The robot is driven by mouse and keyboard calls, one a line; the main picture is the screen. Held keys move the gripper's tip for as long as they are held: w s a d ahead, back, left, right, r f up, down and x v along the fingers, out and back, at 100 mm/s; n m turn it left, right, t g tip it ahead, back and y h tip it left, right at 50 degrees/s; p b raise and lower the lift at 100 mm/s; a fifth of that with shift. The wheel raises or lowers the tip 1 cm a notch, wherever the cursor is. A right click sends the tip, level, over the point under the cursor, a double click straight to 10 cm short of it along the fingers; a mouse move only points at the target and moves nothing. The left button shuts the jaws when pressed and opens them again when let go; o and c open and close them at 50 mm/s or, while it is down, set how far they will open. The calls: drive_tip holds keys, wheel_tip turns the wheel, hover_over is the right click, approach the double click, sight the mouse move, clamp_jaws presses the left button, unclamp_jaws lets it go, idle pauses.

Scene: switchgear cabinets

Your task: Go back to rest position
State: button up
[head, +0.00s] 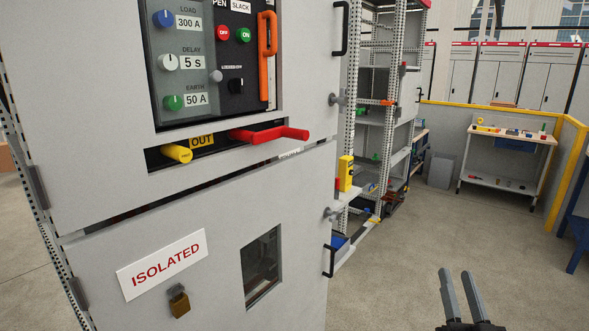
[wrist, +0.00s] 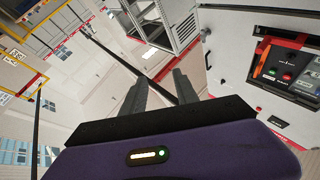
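My gripper (head: 460,296) is at the bottom right of the head view, in front of the bare floor and to the right of the cabinet. Its two dark fingers point up and stand apart with nothing between them. In the wrist view my gripper (wrist: 160,88) also shows both fingers apart and empty. It touches nothing that I can see. The grey switchgear cabinet (head: 110,215) fills the left of the head view, and its panel shows at the right of the wrist view (wrist: 290,75).
The cabinet has a red handle (head: 270,134), a yellow knob (head: 177,153), an orange handle (head: 267,48), an "ISOLATED" sign (head: 162,264) and a padlock (head: 179,301). Open shelving (head: 380,120) stands behind it. A workbench (head: 507,140) and yellow rail (head: 568,170) are farther right. The floor between is clear.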

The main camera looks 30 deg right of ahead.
drive_tip(key=s+a+f+n+g+y, duration=0.1)
drive_tip(key=s+a+f+n+y, duration=0.2)
drive_tip(key=s+a, duration=0.5)
drive_tip(key=s+a+f+n+g+y, duration=0.2)
drive_tip(key=s+a, duration=0.6)
drive_tip(key=a, duration=0.4)
drive_tip(key=s+a+f+n+g+y, duration=0.1)
drive_tip(key=s+a+f+n+y, duration=0.3)
drive_tip(key=s+a+f+y, duration=0.2)
drive_tip(key=s+a+y, duration=0.1)
drive_tip(key=s+a, duration=0.1)
drive_tip(key=a, duration=0.1)
drive_tip(key=shift+s+a+f+y, duration=0.15)
drive_tip(key=shift+a+f+y, duration=0.15)
drive_tip(key=shift+a+f, duration=0.1)
drive_tip(key=shift+o, duration=0.2)
